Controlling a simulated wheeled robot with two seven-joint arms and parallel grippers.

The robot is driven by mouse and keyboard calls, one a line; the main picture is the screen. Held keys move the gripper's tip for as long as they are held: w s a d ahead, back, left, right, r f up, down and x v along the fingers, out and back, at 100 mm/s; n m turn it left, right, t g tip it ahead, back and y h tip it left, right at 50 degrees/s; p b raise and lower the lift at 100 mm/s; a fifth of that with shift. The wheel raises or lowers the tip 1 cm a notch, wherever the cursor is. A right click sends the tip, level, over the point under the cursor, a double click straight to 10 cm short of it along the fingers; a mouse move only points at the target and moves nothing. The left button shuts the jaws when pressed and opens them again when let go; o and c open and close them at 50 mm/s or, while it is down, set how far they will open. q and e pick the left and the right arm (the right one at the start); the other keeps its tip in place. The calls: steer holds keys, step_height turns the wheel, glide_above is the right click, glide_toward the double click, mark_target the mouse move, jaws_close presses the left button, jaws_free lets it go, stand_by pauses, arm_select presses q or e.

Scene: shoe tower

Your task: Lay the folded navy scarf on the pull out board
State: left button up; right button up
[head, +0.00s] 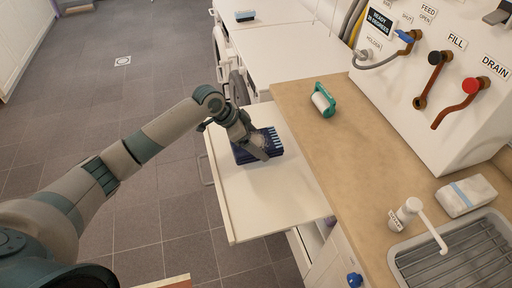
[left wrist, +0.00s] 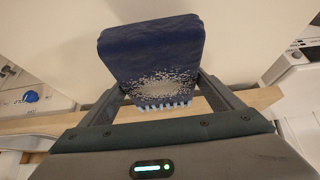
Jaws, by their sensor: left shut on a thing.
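The folded navy scarf (head: 268,150) has a pale fringe along one edge and lies at the far end of the white pull out board (head: 262,205). My left gripper (head: 252,148) is over the scarf with its fingers on it. In the left wrist view the scarf (left wrist: 152,55) sits between the two fingers of my left gripper (left wrist: 155,90), its fringed edge towards the palm. Whether the scarf's full weight rests on the board cannot be told. Part of the scarf is hidden by the gripper in the head view. My right gripper is not in view.
The wooden counter (head: 350,135) borders the board on the right and carries a green-ended roller (head: 323,100). A sink (head: 455,262) with a white tap (head: 410,210) is at lower right. The near half of the board is bare.

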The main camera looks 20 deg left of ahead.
arm_select(q)
steer(key=shift+f, duration=0.1)
step_height(320, 180, down, 3)
steer(key=shift+f+p, duration=0.15)
steer(key=shift+p, duration=0.7)
steer(key=shift+f, duration=0.25)
steer(key=shift+f, duration=0.1)
steer(key=o, duration=1.2)
steer(key=shift+c, duration=0.2)
